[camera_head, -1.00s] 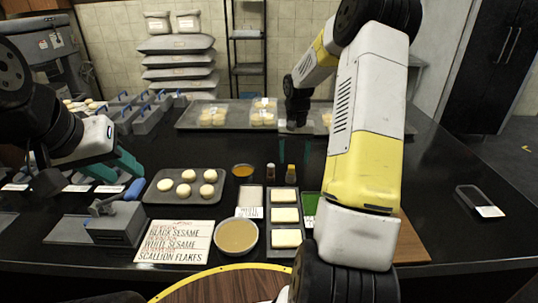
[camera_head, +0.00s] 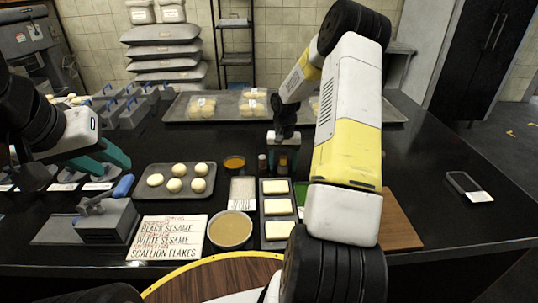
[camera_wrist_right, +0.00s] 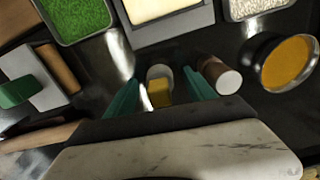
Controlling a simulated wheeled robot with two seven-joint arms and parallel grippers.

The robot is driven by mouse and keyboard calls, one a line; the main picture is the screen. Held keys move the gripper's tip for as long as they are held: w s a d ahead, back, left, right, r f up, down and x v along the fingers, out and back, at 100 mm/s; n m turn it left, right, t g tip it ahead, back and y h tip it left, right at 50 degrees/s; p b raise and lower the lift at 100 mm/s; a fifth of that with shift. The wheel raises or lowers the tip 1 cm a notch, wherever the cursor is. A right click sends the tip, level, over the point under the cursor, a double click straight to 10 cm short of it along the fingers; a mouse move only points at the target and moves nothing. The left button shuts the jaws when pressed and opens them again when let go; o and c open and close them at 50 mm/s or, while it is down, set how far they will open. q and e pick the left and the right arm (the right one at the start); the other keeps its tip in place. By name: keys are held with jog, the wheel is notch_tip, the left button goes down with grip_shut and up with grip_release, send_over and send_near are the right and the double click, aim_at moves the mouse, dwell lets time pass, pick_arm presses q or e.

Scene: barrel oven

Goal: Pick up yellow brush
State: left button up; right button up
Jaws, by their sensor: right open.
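A small upright item with a yellow part, apparently the yellow brush (camera_wrist_right: 159,94), stands between the fingers of my right gripper (camera_wrist_right: 161,98) in the right wrist view. The fingers are open on either side of it; I cannot tell whether they touch it. In the head view the yellow brush (camera_head: 283,164) stands behind the butter tray, just below my right gripper (camera_head: 283,140). A similar brown item (camera_head: 262,163) stands to its left, and shows just outside the fingers in the wrist view (camera_wrist_right: 221,76). My left gripper (camera_head: 106,166) looks open and empty above the left counter.
A grey tray with pale slabs (camera_head: 263,219) lies in front of the brush. A bowl of orange liquid (camera_wrist_right: 288,63), a tray of green flakes (camera_wrist_right: 80,20) and a white tray (camera_head: 243,204) are close by. A bun tray (camera_head: 157,191) and a grey blue-handled tool (camera_head: 105,222) lie left.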

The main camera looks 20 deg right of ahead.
aim_at(283, 157)
jog(key=c, duration=1.4)
jog(key=shift+o, duration=0.2)
jog(key=shift+r, duration=0.15)
jog(key=shift+r, duration=0.65)
notch_tip(283, 157, up, 2)
jog(key=shift+r, duration=0.15)
jog(key=s, duration=0.5)
jog(key=s+a, duration=0.1)
jog(key=s, duration=0.4)
jog(key=s+a+r, duration=0.1)
jog(key=s, duration=0.5)
jog(key=shift+a+r, duration=0.1)
jog(key=shift+a, duration=0.05)
